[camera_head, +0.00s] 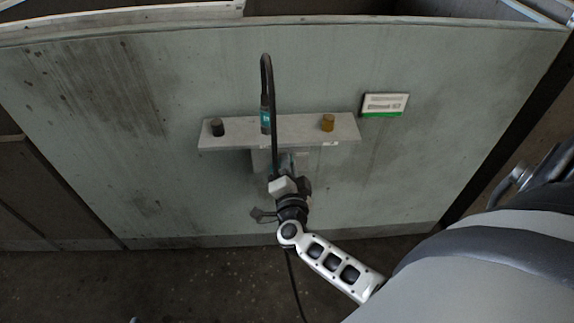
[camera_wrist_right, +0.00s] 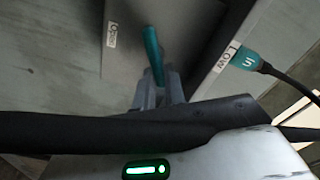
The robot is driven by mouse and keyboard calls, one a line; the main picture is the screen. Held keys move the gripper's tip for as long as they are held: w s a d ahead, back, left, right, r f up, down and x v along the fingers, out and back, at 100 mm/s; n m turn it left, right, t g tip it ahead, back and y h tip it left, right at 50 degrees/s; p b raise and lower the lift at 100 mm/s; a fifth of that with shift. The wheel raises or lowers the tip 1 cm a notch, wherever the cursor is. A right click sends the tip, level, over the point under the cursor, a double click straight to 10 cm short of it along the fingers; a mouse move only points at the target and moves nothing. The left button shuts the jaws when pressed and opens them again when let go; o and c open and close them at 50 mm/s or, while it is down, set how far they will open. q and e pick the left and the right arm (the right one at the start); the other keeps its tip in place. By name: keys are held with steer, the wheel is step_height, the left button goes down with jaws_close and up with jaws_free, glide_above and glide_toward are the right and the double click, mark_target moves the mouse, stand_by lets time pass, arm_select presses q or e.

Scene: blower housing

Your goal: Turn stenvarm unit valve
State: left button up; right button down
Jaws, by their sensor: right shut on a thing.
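The valve's teal handle (camera_wrist_right: 153,55) stands between the fingertips of my right gripper (camera_wrist_right: 165,92) in the wrist view. The right gripper is shut on it. In the head view my right gripper (camera_head: 287,172) reaches up to just below the light bracket (camera_head: 345,128) on the housing wall, and it hides most of the valve. A label that seems to read "Open" (camera_wrist_right: 111,36) is on the panel left of the handle. My left gripper is not in view.
A teal connector marked "in" (camera_wrist_right: 245,58) sits right of the handle, by a "Low" label (camera_wrist_right: 226,57); its black cable (camera_head: 273,100) loops down past the gripper. A sign (camera_head: 385,104) hangs right.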

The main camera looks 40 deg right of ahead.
arm_select(q)
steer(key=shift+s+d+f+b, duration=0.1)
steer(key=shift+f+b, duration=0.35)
steer(key=shift+b, duration=0.8)
arm_select(e)
steer(key=m, duration=0.3)
steer(key=f+m, duration=0.1)
steer(key=m, duration=0.2)
steer(key=shift+s+d+f, duration=0.1)
steer(key=shift+f, duration=0.05)
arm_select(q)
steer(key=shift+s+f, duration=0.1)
arm_select(e)
steer(key=shift+m, duration=0.3)
steer(key=c, duration=1.5)
jaws_free()
steer(key=shift+o, duration=0.2)
